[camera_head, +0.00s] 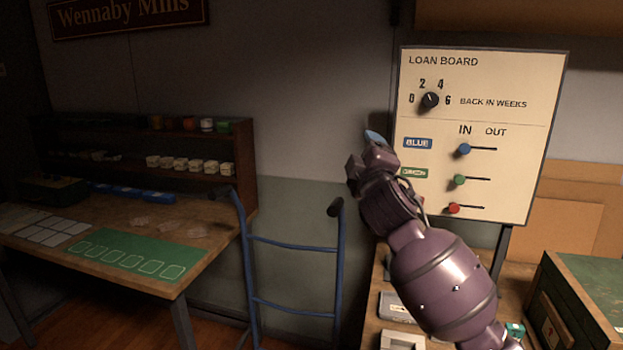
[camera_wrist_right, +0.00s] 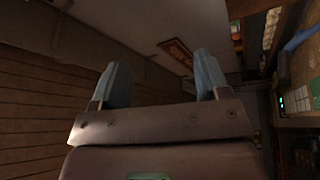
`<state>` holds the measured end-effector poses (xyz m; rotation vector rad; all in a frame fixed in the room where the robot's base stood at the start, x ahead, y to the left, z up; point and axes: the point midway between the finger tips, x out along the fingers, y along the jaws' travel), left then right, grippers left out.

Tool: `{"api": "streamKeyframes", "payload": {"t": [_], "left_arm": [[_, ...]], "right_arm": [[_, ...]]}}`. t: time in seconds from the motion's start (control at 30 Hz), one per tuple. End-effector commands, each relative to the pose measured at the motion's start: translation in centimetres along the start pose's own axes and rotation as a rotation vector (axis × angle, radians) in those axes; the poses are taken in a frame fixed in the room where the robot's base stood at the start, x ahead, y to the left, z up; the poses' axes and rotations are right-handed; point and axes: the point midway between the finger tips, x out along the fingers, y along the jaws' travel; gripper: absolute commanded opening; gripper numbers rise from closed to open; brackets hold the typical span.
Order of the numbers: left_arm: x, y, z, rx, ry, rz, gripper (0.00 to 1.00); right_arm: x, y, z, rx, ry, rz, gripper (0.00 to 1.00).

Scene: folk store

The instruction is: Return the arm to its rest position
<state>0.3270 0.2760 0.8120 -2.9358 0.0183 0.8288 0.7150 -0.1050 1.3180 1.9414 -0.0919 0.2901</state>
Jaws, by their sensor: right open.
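My right arm rises from the lower right in the head view, and its gripper (camera_head: 372,142) is raised in front of the left edge of the loan board (camera_head: 480,75). In the right wrist view, the right gripper (camera_wrist_right: 165,85) shows two blue-grey fingers spread apart with nothing between them. The arm covers part of the board's left edge and its lower left labels. My left gripper is not in view.
A blue hand truck (camera_head: 295,242) stands left of the arm. A wooden table (camera_head: 205,243) with a green mat (camera_head: 128,262) is at the left. A green-topped crate (camera_head: 590,290) stands at the lower right, close to the arm.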

Motion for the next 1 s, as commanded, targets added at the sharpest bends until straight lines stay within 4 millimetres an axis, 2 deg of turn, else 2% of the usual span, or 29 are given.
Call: {"api": "streamKeyframes", "payload": {"t": [0.03, 0.2, 0.37, 0.57, 0.77, 1.0], "left_arm": [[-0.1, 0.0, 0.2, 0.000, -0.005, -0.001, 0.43], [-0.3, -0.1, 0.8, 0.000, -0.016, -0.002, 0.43], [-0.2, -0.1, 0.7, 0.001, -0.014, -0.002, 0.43], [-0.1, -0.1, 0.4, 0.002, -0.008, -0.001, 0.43], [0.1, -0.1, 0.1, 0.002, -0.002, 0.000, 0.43], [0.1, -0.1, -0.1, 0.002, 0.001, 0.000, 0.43]], "right_arm": [[-1.0, -1.8, 1.0, 0.076, 0.012, -0.031, 0.69], [-4.8, -7.2, 4.5, 0.353, 0.039, -0.124, 0.69], [-9.1, -11.9, 8.0, 0.581, 0.017, -0.193, 0.69], [-15.4, -16.9, 12.6, 0.806, -0.058, -0.252, 0.69], [-22.7, -21.4, 17.2, 0.959, -0.176, -0.290, 0.69], [-32.9, -26.1, 22.3, 1.043, -0.373, -0.334, 0.69]]}}
